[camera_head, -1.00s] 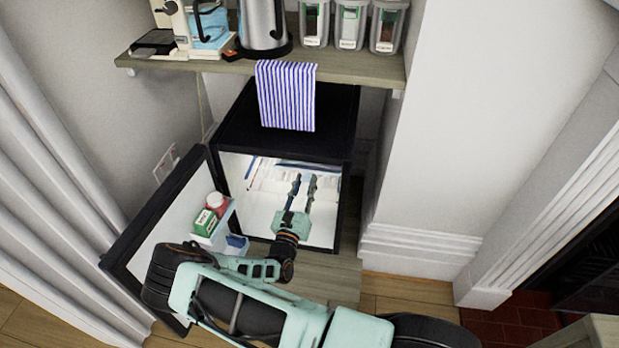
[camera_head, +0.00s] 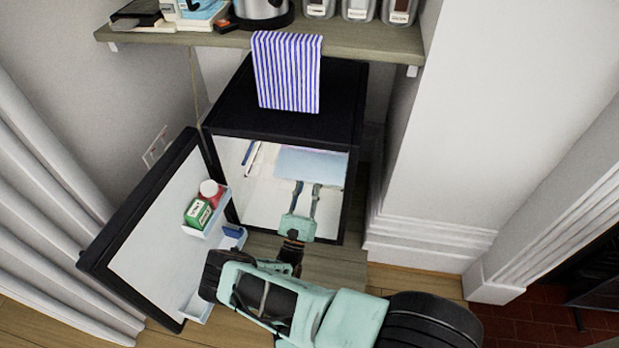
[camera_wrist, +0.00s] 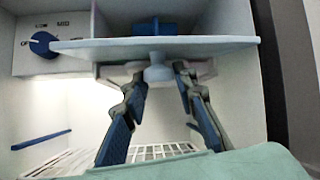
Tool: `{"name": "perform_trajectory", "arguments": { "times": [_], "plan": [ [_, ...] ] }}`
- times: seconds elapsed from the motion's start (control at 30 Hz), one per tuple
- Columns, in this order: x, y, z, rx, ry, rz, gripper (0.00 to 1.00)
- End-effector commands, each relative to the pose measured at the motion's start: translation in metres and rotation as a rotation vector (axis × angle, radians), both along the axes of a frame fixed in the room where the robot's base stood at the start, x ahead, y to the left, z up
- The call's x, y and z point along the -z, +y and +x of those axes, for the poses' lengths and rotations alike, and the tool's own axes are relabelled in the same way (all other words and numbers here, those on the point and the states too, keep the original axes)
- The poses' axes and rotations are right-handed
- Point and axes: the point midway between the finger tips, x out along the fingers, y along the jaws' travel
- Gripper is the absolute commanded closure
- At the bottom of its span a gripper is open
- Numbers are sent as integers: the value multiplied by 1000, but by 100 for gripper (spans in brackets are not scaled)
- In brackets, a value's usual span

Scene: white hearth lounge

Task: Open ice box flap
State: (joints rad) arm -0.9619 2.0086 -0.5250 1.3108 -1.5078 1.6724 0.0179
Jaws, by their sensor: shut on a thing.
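The fridge (camera_head: 290,128) stands with its door (camera_head: 150,235) swung open to the left. Inside, the ice box flap (camera_head: 310,163) shows as a pale blue panel near the top. In the wrist view the flap (camera_wrist: 200,46) is seen nearly edge-on, tipped up toward level, with a round pale knob (camera_wrist: 157,72) under it. My gripper (camera_head: 308,186) reaches into the fridge from the front. In the wrist view my gripper (camera_wrist: 158,78) has its two fingers on either side of the knob, shut on it. Part of the ice box opening shows above the flap, with a blue thing (camera_wrist: 155,27) inside.
A temperature dial (camera_wrist: 42,43) is at the upper left inside, above a wire rack (camera_wrist: 70,160). Door shelves hold a green box (camera_head: 197,213) and a red jar (camera_head: 211,192). A striped towel (camera_head: 287,72) hangs over the fridge from the shelf (camera_head: 190,38). A wall is close on the right.

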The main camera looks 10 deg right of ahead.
Motion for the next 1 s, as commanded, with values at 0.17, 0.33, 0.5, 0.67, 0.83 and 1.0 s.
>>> {"name": "perform_trajectory", "arguments": {
  "times": [0.17,0.33,0.5,0.67,0.83,1.0],
  "plan": [
    [3,4,3,-12,-45,-12,100],
    [3,5,3,-14,-71,-19,100],
    [2,6,3,-15,-80,-23,100],
    [1,7,3,-16,-82,-23,100],
    [1,7,3,-16,-84,-24,70],
    [1,6,3,-13,-82,-24,57]
  ]
}}
